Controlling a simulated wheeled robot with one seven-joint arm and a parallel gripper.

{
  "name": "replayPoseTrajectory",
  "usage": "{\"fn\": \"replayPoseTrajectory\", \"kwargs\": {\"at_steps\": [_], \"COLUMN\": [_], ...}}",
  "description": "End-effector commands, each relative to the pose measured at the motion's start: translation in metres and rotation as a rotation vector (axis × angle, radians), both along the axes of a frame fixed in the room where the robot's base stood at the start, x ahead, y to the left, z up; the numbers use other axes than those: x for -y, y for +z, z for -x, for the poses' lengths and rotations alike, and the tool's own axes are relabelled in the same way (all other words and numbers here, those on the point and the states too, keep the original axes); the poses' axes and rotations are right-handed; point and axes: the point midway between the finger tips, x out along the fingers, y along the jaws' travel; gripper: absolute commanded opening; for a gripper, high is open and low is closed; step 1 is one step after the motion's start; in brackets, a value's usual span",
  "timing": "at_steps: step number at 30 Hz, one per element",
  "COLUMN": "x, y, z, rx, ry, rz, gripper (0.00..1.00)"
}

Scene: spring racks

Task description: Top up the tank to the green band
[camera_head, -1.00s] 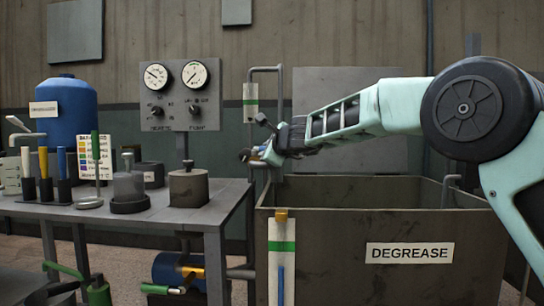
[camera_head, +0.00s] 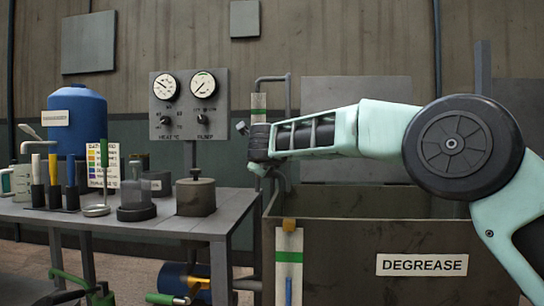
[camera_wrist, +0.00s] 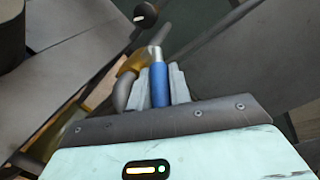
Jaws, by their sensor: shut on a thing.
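The dark tank labelled DEGREASE (camera_head: 365,283) stands at the front right. Its white gauge strip (camera_head: 289,238) has a green band (camera_head: 288,257), and the top of the blue level column (camera_head: 288,290) sits a little below that band. My gripper (camera_wrist: 160,80) is shut on a blue lever handle (camera_wrist: 159,88) with a silver stem, beside a brass valve body (camera_wrist: 134,64) on a pipe. In the head view my gripper (camera_head: 258,168) is at the tank's back left corner, by the upright pipe; the handle is hidden there.
A bench (camera_head: 125,222) on the left holds a lidded grey pot (camera_head: 196,197), a glass jar and coloured-handled tools. A blue drum (camera_head: 82,128) stands behind it. A gauge panel (camera_head: 189,120) is at the back. The tank's open top lies under my arm.

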Motion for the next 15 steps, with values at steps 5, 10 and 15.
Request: {"fn": "replayPoseTrajectory", "kwargs": {"at_steps": [5, 10, 15], "x": [-0.0064, -0.0087, -0.009], "y": [0.0018, 0.0003, -0.0005], "z": [0.0008, 0.001, 0.001], "rx": [-0.005, -0.005, -0.003], "ry": [-0.1, -0.159, -0.188], "rz": [0.002, 0.002, 0.0], "gripper": [0.0, 0.0, 0.0]}}
